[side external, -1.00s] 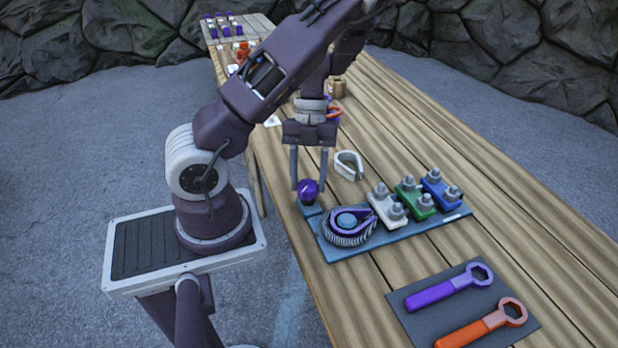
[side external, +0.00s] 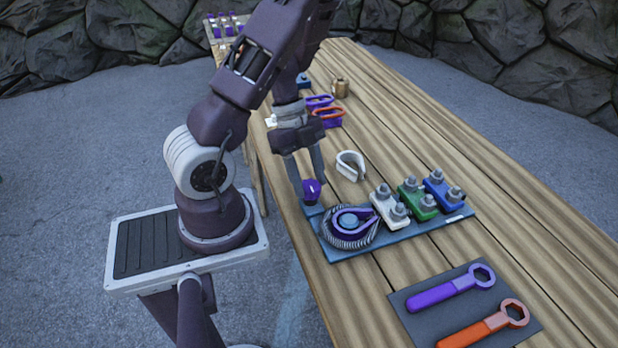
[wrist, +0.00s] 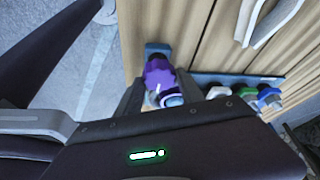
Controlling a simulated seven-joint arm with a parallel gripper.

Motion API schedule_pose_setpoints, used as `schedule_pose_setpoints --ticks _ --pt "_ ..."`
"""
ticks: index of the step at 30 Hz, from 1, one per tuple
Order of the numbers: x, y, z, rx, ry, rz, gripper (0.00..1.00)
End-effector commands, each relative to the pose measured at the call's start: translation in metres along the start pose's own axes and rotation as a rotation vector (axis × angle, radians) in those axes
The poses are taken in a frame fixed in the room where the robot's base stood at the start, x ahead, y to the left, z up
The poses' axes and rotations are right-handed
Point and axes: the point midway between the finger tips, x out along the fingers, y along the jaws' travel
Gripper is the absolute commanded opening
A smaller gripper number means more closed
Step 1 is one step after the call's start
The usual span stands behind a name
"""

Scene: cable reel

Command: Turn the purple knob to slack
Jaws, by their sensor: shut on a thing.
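The purple knob (side external: 311,188) stands at the far left end of the blue base plate (side external: 395,238), beside the grey cable reel. It carries a small white mark on top. My gripper (side external: 308,190) points down over it with its two fingers on either side, shut on the knob. The reel (side external: 349,228) has a purple loop around a blue hub. Printing around the knob, if any, is too small to read.
White, green (side external: 416,199) and blue clamp blocks with grey nuts stand on the plate. A pale metal thimble (side external: 350,166) lies behind them. Purple and orange wrenches (side external: 483,326) lie on a dark mat in front. Several small items stand at the far end of the table.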

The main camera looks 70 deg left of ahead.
Motion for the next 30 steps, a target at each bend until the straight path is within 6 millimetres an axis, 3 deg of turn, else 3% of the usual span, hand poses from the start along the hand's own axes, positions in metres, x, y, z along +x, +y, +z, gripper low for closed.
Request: schedule_pose_setpoints --ticks 22,23,24,26,30 --pt "0.0001 0.0011 0.0005 -0.071 -0.002 -0.027 0.05" --pt "0.0001 0.0011 0.0005 -0.071 -0.002 -0.027 0.51" --pt "0.0001 0.0011 0.0005 -0.071 -0.001 -0.027 0.59" --pt "0.0001 0.001 0.0004 -0.07 -0.001 -0.027 0.67" --pt "0.0001 0.0008 0.0002 -0.07 -0.001 -0.028 0.67"
